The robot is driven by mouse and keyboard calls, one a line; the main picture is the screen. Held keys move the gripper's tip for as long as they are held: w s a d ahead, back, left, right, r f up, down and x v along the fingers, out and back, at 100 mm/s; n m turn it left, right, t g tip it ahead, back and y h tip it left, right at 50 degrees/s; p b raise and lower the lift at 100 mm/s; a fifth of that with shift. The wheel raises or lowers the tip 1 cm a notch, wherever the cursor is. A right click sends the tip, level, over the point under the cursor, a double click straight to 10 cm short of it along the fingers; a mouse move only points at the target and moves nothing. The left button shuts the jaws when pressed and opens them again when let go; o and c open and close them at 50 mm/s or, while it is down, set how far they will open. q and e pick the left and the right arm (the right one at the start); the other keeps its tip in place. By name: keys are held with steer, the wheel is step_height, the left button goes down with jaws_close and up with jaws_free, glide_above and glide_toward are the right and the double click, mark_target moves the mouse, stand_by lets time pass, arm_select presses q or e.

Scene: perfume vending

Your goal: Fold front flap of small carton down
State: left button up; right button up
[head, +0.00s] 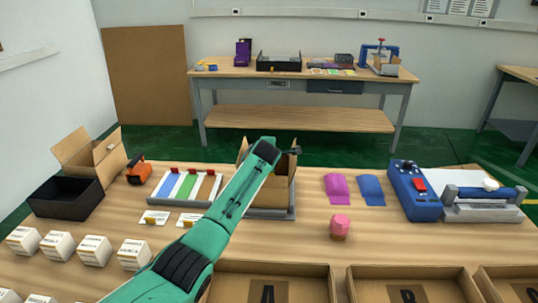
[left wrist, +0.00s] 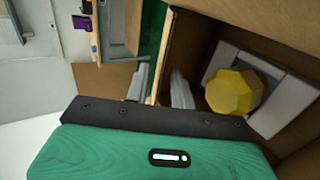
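The small carton (head: 279,190) stands open in a grey tray (head: 272,214) at the middle of the table, with flaps raised; my left arm hides its left and front parts. In the left wrist view, the carton's brown inside (left wrist: 200,40) holds a yellow faceted piece (left wrist: 234,92) in a pale grey insert (left wrist: 272,95). My left gripper (head: 291,151) is over the carton's top. In the left wrist view its two grey fingers (left wrist: 158,90) are apart, with a carton edge near them; contact cannot be told. My right gripper is out of view.
A larger open carton (head: 85,165) and black bin (head: 66,198) stand left. A tray of coloured strips (head: 185,186) is beside the small carton. Pouches (head: 371,190), a pink-topped item (head: 340,226) and a blue machine (head: 413,190) are right. Cardboard trays (head: 415,272) line the front.

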arm_select(q)
steer(key=v, duration=1.3)
steer(key=shift+s+r+b, duration=0.25)
steer(key=shift+s+b, duration=0.1)
